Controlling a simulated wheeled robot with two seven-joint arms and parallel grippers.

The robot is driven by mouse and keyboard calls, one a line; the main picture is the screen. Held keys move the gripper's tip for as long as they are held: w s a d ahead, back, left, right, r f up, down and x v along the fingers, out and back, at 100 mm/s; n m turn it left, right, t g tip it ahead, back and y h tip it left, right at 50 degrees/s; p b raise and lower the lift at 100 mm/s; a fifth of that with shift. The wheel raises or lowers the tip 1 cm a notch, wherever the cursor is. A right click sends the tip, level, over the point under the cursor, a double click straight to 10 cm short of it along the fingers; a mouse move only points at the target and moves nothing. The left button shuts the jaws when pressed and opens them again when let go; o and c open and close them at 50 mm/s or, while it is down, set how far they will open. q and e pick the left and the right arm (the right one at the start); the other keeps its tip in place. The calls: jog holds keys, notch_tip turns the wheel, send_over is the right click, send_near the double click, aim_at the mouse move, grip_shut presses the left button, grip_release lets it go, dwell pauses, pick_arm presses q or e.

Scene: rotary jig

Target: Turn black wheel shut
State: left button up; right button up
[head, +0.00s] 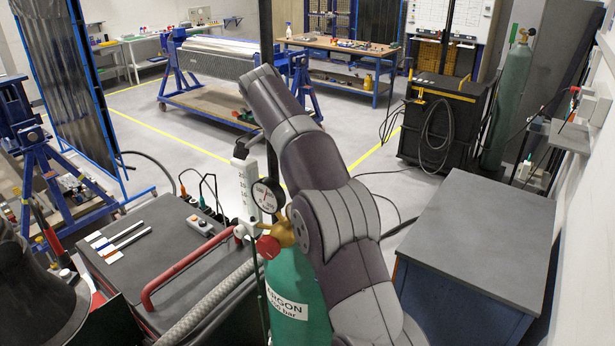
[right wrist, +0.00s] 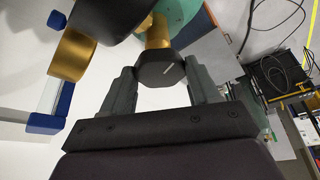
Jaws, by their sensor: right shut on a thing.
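In the right wrist view, the black wheel (right wrist: 155,73) is a small faceted knob with a short white mark on its face. It sits on a brass stem (right wrist: 158,32) leading to a green cylinder (right wrist: 180,12). My right gripper (right wrist: 160,68) has one finger on each side of the wheel and is shut on it. In the head view, the green argon cylinder (head: 290,285) stands at the bottom centre with a brass valve, a dial gauge (head: 268,196) and a red knob (head: 267,246). My right arm hides part of it; the wheel and right gripper are not visible there.
A black-topped bench (head: 160,250) with a red handle bar (head: 190,268) is left of the cylinder. A dark-topped cabinet (head: 480,235) is at right. Cables lie on the floor.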

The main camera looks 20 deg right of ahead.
jog(key=shift+r+m, duration=0.1)
jog(key=shift+m, duration=0.5)
jog(key=o, duration=1.1)
jog(key=shift+c, duration=0.2)
